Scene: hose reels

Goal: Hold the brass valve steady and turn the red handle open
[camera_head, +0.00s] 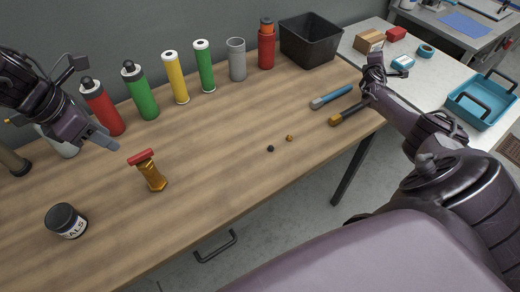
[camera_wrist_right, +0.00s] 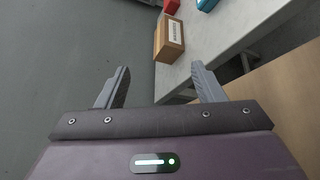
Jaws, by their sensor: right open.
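The brass valve (camera_head: 153,176) stands on the wooden workbench (camera_head: 230,170), left of the middle. Its red handle (camera_head: 141,157) lies across the top. My left gripper (camera_head: 108,143) is above the bench, up and left of the valve and apart from it. Its fingers overlap in view, so their gap cannot be judged. My right gripper is at the bench's right end, far from the valve. In the right wrist view its two fingers (camera_wrist_right: 158,85) are spread apart with nothing between them; the valve is not in that view.
Red (camera_head: 104,108), green (camera_head: 139,92) and yellow (camera_head: 175,78) cylinders and more stand along the bench's back. A dark jar (camera_head: 67,221) is at front left. Blue (camera_head: 331,97) and yellow (camera_head: 348,114) handled tools lie near my right arm. A black bin (camera_head: 310,40) stands behind.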

